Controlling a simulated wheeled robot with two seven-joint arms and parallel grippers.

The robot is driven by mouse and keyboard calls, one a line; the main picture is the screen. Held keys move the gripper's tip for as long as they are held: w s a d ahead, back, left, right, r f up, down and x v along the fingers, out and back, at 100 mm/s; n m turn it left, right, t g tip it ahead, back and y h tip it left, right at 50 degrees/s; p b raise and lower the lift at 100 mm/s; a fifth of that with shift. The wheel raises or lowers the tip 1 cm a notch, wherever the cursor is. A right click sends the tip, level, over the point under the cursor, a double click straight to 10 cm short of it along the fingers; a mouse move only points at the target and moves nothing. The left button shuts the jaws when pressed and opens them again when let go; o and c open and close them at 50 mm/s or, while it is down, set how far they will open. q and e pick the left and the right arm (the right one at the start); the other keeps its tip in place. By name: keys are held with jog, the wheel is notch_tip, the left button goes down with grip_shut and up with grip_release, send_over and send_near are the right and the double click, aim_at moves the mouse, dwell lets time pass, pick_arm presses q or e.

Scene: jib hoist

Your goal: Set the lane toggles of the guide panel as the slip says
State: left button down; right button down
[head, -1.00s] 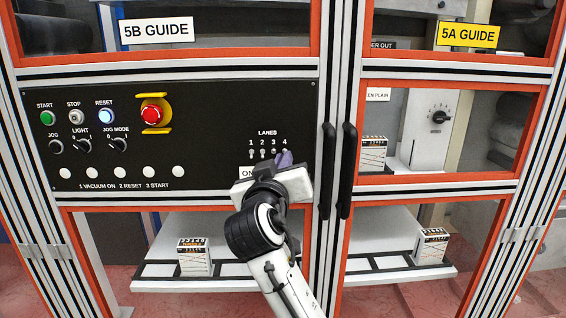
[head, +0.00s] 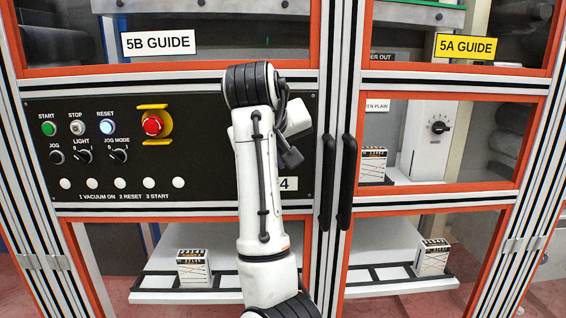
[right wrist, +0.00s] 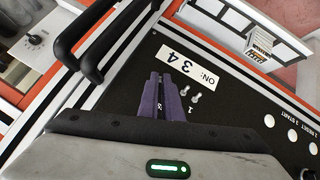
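The guide panel (head: 210,180) is black. Its lane toggles are hidden behind my right arm in the head view. In the right wrist view two metal toggles show, lane 1 (right wrist: 196,97) and its neighbour (right wrist: 185,88); my fingers cover the others. Which way the levers point is too small to tell. The slip (right wrist: 188,66) reads "ON: 3 4"; only its end with the 4 shows in the head view (head: 289,184). My right gripper (head: 291,158) has purple fingers close together, pointing at the covered toggles (right wrist: 162,76). Contact cannot be told. My left gripper is out of view.
A red stop button (head: 153,125) with a yellow guard, a lit reset button (head: 106,127) and several other controls sit on the panel's left. Black door handles (head: 327,180) stand just right of the toggles. A small box (head: 194,268) stands on the shelf below.

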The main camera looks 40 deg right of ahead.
jog(key=shift+w+d+r+g+y, duration=0.15)
jog(key=shift+r+g+y, duration=0.1)
jog(key=shift+g+y, duration=0.2)
jog(key=shift+g, duration=0.25)
